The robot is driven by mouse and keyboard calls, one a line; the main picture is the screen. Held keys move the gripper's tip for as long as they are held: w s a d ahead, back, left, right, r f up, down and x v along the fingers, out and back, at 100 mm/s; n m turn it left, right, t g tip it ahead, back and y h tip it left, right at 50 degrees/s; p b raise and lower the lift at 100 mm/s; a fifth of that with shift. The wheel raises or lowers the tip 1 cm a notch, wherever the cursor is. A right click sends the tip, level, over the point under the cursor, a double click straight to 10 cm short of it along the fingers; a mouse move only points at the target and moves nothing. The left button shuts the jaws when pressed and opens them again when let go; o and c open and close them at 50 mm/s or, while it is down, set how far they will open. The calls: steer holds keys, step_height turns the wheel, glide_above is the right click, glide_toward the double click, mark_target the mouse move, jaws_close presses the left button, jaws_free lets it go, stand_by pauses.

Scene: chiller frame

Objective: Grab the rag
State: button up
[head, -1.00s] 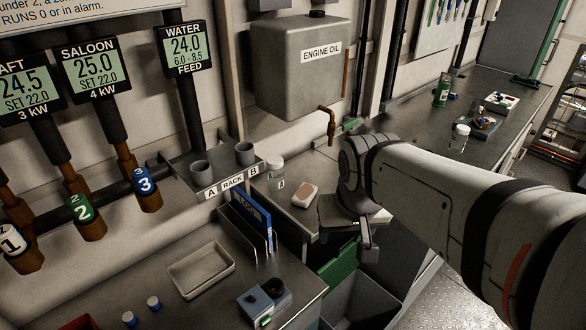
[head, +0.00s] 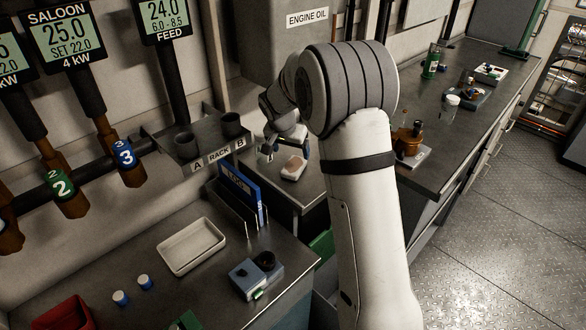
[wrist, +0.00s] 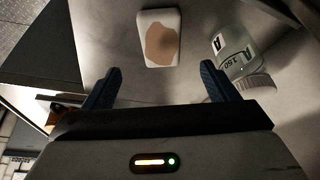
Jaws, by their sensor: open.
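The rag (head: 293,168) looks like a small pale folded pad with a brown stain. It lies flat on the grey counter by the wall. In the wrist view the rag (wrist: 158,38) is beyond my fingertips, roughly centred between them and apart from both. My gripper (wrist: 160,82) is open, with two blue fingers spread and nothing between them. In the head view my gripper (head: 288,146) is just behind and above the rag, partly hidden by my wrist.
The rack (head: 215,154) with two grey cups and a blue folder (head: 243,188) are left of the rag. A white tray (head: 191,246) lies on the nearer bench.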

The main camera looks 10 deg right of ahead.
mark_target(295, 164)
steer(key=shift+w+f, duration=0.5)
steer(key=shift+f, duration=0.25)
steer(key=p+x, duration=0.2)
steer(key=x, duration=0.4)
steer(key=shift+d+f, duration=0.1)
steer(key=shift+d, duration=0.15)
steer(key=shift+w+f, duration=0.15)
steer(key=shift+f, duration=0.25)
steer(key=shift+f, duration=0.15)
steer(key=shift+c, duration=0.4)
steer(key=c, duration=1.1)
